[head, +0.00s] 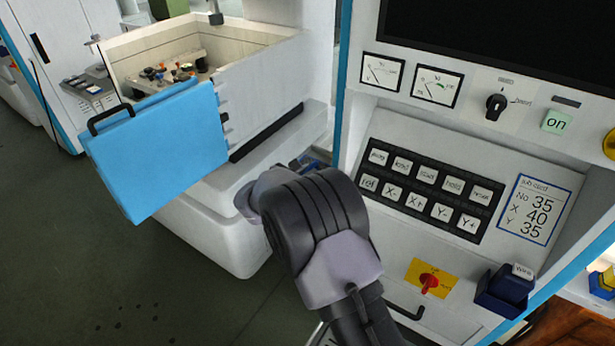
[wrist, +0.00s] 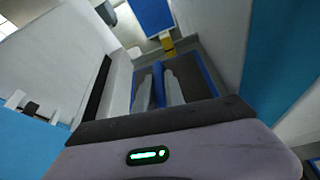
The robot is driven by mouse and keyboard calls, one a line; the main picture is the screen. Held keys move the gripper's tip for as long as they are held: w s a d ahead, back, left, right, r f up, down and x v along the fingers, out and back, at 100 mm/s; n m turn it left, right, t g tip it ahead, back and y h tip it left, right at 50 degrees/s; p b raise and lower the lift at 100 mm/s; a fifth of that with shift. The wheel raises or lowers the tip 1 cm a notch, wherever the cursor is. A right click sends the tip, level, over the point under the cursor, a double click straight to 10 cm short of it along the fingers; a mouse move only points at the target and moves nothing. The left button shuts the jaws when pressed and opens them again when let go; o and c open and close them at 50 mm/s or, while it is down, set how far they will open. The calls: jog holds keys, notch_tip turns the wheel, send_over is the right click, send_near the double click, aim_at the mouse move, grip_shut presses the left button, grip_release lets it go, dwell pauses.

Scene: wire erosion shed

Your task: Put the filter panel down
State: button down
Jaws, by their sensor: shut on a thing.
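My gripper (wrist: 160,88) shows in the wrist view with its two grey fingers on either side of a narrow blue part of the filter panel (wrist: 158,72). The panel appears as a dark face with blue edging, below my gripper in the gap between the white machine and the console. Much of it is hidden by my gripper, and I cannot tell whether it touches anything below. In the head view my arm hides the fingers. Only a small blue patch, possibly the panel, shows behind my wrist.
A blue door with a black handle (head: 155,150) stands out from the white machine's tank (head: 265,85) at the left. The control console (head: 450,150) with buttons, a knob and a red switch (head: 429,281) stands close on the right. Dark floor (head: 120,270) is clear at lower left.

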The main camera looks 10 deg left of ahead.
jog(key=shift+f, duration=0.3)
jog(key=c, duration=1.4)
grip_release()
jog(key=shift+r, duration=0.15)
jog(key=p+v, duration=0.2)
jog(key=v, duration=1)
jog(key=shift+a, duration=0.1)
